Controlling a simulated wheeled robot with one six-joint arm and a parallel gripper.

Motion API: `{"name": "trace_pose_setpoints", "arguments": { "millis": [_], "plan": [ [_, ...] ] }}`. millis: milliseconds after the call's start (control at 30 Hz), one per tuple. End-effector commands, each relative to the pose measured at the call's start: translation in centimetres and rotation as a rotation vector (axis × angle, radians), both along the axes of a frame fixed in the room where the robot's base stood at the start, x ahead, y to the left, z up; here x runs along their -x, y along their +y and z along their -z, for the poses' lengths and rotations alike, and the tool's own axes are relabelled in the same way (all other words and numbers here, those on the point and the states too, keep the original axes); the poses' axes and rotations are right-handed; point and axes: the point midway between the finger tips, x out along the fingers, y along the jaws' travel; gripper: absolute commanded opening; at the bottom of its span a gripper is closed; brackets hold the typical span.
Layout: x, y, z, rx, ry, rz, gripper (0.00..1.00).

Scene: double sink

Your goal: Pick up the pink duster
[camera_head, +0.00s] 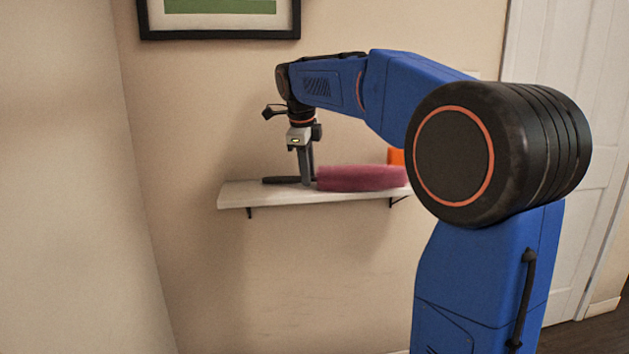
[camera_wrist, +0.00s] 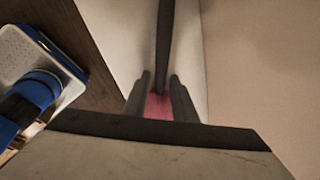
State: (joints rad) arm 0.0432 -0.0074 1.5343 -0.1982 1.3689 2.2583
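The pink duster (camera_head: 360,178) lies on a white wall shelf, its fluffy head to the right and its dark handle (camera_head: 281,180) to the left. My gripper (camera_head: 306,183) points down at the shelf, where the handle meets the pink head. In the wrist view, my gripper's two fingers (camera_wrist: 160,78) stand apart with the dark handle (camera_wrist: 164,45) running between them. A gap shows beside the handle, so the fingers look open around it. A small part of the pink head (camera_wrist: 158,107) shows between the fingers; the palm edge hides the rest.
The shelf (camera_head: 240,196) is narrow and fixed to the wall by black brackets. An orange object (camera_head: 396,156) stands at its right, partly behind my arm. A framed picture (camera_head: 220,18) hangs above. A white door (camera_head: 560,60) is at the right.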

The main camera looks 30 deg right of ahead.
Motion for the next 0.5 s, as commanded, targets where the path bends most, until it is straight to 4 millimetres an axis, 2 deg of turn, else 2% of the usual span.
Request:
{"name": "trace_pose_setpoints", "arguments": {
  "millis": [100, 333, 367, 433, 500],
  "plan": [
    [-0.17, -0.16, 0.7, 0.0, 0.0, 0.0, 0.25],
    [-0.2, -0.18, 0.8, 0.0, 0.0, 0.0, 0.25],
    [-0.21, -0.17, 0.8, 0.0, 0.0, 0.0, 0.2],
    [-0.2, -0.18, 0.8, 0.0, 0.0, 0.0, 0.03],
    [-0.2, -0.17, 0.79, 0.0, 0.0, 0.0, 0.0]
  ]
}}
